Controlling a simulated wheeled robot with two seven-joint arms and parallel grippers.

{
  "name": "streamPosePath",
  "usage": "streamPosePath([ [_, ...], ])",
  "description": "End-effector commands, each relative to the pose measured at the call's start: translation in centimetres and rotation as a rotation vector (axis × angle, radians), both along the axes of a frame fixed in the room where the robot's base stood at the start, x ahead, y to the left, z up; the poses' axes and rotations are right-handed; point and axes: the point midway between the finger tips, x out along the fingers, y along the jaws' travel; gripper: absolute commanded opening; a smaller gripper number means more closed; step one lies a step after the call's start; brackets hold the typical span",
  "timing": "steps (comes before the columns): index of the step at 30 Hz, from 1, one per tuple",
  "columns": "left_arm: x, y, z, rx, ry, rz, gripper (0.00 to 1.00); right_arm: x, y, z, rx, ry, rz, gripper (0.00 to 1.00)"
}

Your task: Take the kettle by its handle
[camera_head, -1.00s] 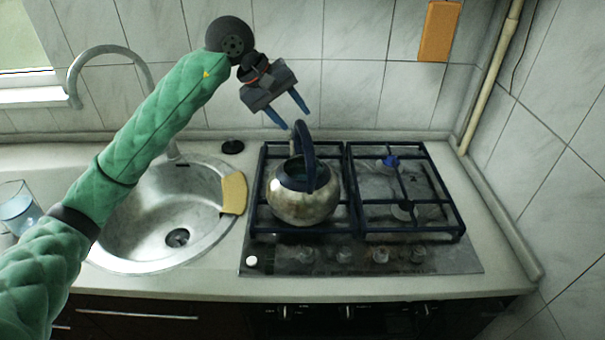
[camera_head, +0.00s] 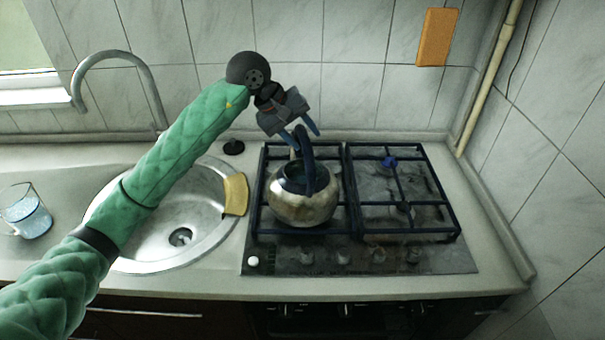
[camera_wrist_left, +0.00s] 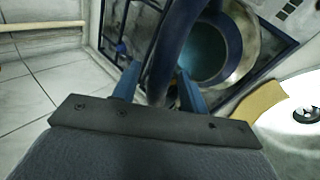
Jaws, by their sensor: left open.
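The kettle (camera_head: 301,205) is a round, worn metal pot with a blue rim and a tall dark blue handle (camera_head: 307,155). It stands upright on the left part of the hob. My left gripper (camera_head: 303,133) is open at the top of the handle, with its blue fingers pointing down. In the left wrist view, the handle (camera_wrist_left: 168,50) passes between the two fingertips (camera_wrist_left: 158,85), and the kettle's body (camera_wrist_left: 240,50) lies beyond. I cannot tell whether the fingers touch the handle. My right gripper is in neither view.
The gas hob (camera_head: 440,262) has blue-black grates, and its right side holds no pot. A round sink (camera_head: 150,262) with a tap (camera_head: 140,62) and a yellow cloth (camera_head: 235,195) is to the left. A glass (camera_head: 28,215) stands at the far left. The tiled wall is close behind.

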Motion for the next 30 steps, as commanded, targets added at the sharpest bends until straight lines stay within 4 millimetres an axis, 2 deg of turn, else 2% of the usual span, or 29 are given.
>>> streamPosePath([
  [4, 0.02, -0.21, -0.31, 0.000, 0.001, 0.000, 0.43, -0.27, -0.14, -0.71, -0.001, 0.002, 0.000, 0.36],
  [11, 0.04, -0.21, -0.36, 0.000, 0.001, -0.001, 0.41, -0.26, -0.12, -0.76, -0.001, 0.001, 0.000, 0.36],
  [15, 0.04, -0.21, -0.36, 0.000, 0.001, 0.000, 0.14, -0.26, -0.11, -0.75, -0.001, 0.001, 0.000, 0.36],
  [17, 0.03, -0.20, -0.36, 0.000, 0.001, 0.000, 0.02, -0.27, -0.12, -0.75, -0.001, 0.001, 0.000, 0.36],
  [18, 0.03, -0.20, -0.36, 0.000, 0.001, 0.000, 0.00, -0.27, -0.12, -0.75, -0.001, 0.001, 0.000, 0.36],
  [30, 0.03, -0.19, -0.38, 0.001, 0.002, 0.000, 0.00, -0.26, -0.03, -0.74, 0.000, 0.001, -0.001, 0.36],
])
